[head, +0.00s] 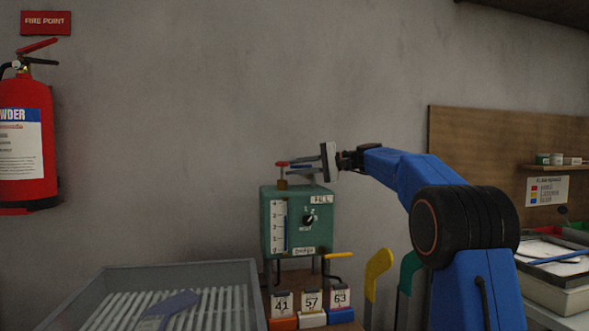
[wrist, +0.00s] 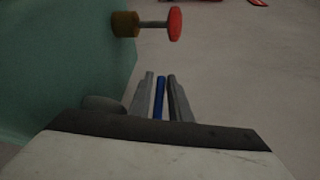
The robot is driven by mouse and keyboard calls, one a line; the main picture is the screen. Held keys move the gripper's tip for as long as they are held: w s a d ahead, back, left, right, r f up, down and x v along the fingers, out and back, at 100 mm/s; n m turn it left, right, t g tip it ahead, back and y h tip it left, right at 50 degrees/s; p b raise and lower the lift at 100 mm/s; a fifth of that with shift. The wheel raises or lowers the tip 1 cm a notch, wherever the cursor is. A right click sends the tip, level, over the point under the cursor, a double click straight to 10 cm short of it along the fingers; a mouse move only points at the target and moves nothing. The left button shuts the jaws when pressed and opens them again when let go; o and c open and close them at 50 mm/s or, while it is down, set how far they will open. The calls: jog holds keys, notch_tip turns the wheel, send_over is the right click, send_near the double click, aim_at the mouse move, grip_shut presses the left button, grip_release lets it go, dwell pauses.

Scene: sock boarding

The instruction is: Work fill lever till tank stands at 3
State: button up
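The green tank unit (head: 293,252) stands below my gripper, with a white gauge (head: 279,228) on its left face and a black dial (head: 309,221) beside the label FILL (head: 321,199). The gauge level is too small to read surely. My gripper (head: 300,168) reaches leftward just above the unit's top. In the wrist view its two grey fingers lie either side of a blue bar (wrist: 159,97), with narrow gaps visible, so they look open around it. A red knob on a brass post (wrist: 125,24) stands beyond the fingertips. A grey round part (wrist: 105,103) is partly hidden by my gripper.
A yellow handle (head: 338,255) sticks out at the unit's lower right. Numbered blocks (head: 311,302) stand in front. A grey ribbed tray (head: 175,295) is at lower left. A red extinguisher (head: 25,140) hangs on the left wall.

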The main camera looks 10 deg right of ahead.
grip_shut()
jog(key=shift+a, duration=0.1)
jog(key=m+t, duration=0.1)
jog(key=w+m+t+h, duration=0.1)
jog(key=shift+a+t+h, duration=0.15)
jog(key=shift+t+h, duration=0.15)
jog(key=shift+t, duration=0.1)
jog(key=shift+w+m+t+h, duration=0.65)
jog(key=shift+m+t+h, duration=0.25)
jog(key=shift+m+t, duration=0.2)
grip_release()
